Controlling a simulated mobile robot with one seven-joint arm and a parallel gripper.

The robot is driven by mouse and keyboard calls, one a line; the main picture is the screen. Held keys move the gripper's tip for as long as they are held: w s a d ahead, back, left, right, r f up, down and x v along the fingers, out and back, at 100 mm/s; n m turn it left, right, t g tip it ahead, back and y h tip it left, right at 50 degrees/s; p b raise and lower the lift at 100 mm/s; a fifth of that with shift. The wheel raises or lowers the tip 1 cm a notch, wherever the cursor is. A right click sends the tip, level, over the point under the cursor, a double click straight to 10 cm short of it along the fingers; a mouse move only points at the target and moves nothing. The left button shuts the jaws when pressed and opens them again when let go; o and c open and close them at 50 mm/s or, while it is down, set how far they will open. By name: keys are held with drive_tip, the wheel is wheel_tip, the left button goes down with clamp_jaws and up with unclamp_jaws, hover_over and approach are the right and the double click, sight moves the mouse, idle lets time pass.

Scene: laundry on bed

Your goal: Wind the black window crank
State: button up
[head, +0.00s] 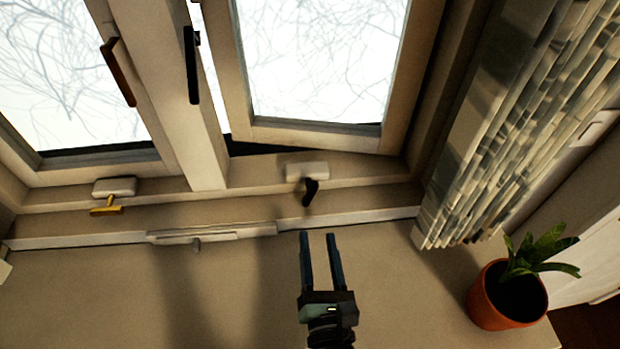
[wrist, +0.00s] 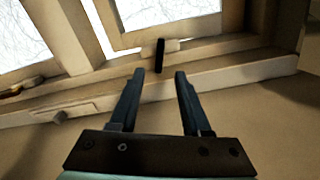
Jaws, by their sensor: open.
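The black window crank (head: 310,191) hangs from a pale housing (head: 306,169) on the sill frame under the right window sash (head: 318,132). In the wrist view the crank (wrist: 159,56) stands upright, a little beyond and between my fingertips. My gripper (head: 319,235) is open and empty, in front of and below the crank in the head view, apart from it. It also shows in the wrist view (wrist: 158,74), both fingers pointing toward the window. The right sash stands ajar.
A yellow crank (head: 106,207) sits under the left window, and a small latch or handle (head: 197,245) is on the sill front. Gathered blinds (head: 530,120) hang at the right above a potted plant (head: 508,296). The surface around my gripper is clear.

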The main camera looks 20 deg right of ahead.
sight(311, 196)
drive_tip(key=p+x, duration=0.1)
drive_tip(key=x, duration=1)
drive_tip(key=shift+w+d, duration=0.1)
drive_tip(key=shift+w, duration=0.2)
drive_tip(key=shift+c, duration=0.3)
clamp_jaws()
